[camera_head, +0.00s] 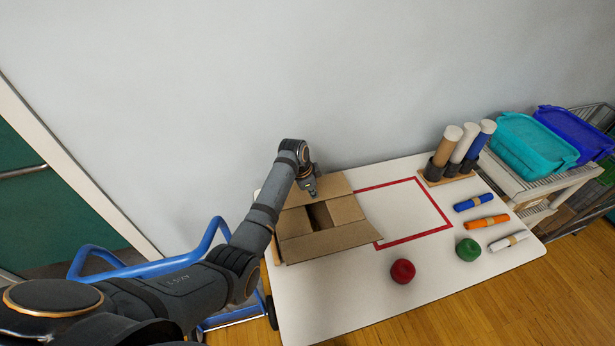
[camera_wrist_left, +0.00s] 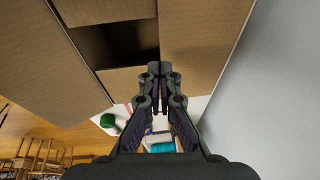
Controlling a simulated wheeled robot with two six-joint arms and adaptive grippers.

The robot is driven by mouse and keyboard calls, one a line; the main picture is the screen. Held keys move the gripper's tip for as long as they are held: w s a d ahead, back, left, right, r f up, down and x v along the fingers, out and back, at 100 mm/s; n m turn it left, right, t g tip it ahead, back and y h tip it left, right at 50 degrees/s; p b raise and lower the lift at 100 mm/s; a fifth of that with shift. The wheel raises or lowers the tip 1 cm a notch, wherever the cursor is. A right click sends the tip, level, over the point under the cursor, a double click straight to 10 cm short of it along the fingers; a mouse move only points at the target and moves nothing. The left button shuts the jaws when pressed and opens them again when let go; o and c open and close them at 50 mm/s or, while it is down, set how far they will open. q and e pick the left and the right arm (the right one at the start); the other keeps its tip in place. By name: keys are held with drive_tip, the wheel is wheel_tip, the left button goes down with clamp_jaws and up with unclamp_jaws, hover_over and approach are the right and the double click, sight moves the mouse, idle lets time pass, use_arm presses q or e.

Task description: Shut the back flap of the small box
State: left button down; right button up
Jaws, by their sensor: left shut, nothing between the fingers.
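The small cardboard box (camera_head: 296,246) stands at the left end of the white table, with a dark opening in its top. The back flap (camera_head: 334,184) is on the wall side; its exact tilt is hard to tell. The front flap (camera_head: 340,240) slopes outward, and the side flaps (camera_head: 345,210) lie inward beside the opening. My left gripper (camera_head: 313,193) is shut and empty, over the back part of the box. In the left wrist view its fingertips (camera_wrist_left: 160,70) are near the back flap (camera_wrist_left: 195,40); contact is unclear. My right gripper is out of view.
A red-taped rectangle (camera_head: 448,220) lies right of the box. Tubes in a holder (camera_head: 450,181) stand at the back. A blue cart frame (camera_head: 150,268) is left.

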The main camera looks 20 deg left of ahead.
use_arm(q)
drive_tip(key=b+v, duration=0.3)
drive_tip(key=v, duration=0.8)
drive_tip(key=shift+s+r, duration=0.2)
drive_tip(key=shift+s, duration=0.2)
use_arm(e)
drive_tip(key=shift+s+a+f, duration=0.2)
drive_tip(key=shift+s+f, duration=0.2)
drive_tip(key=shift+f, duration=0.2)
